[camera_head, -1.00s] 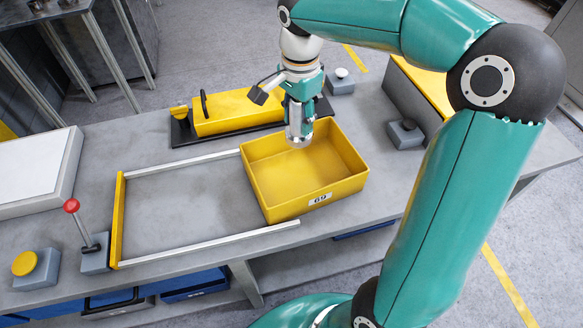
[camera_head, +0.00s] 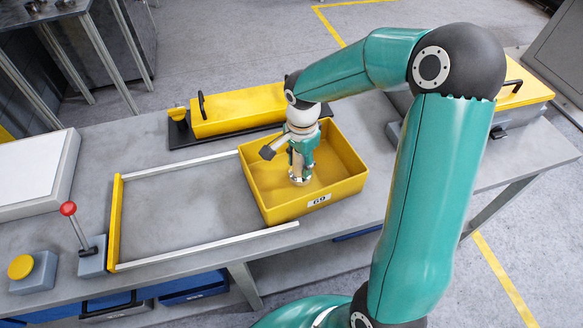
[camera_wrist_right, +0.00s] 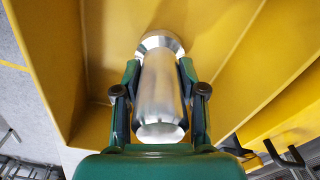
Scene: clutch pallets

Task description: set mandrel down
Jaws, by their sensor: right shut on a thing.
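The mandrel (camera_wrist_right: 158,88) is a shiny silver metal cylinder with a wider far end. My right gripper (camera_head: 299,172) is shut on it, with one finger on each side in the right wrist view (camera_wrist_right: 158,95). The gripper points down inside the yellow bin (camera_head: 262,207) labelled 69. In the head view only the mandrel's lower end (camera_head: 299,181) shows below the fingers, near the bin floor. I cannot tell whether it touches the floor. My left gripper is not in view.
White rails (camera_head: 210,247) and a yellow stop bar (camera_head: 116,222) frame a clear area left of the bin. A red-knobbed lever (camera_head: 74,225) and yellow button (camera_head: 21,267) stand at the left. A yellow block with a handle (camera_head: 235,112) lies behind the bin.

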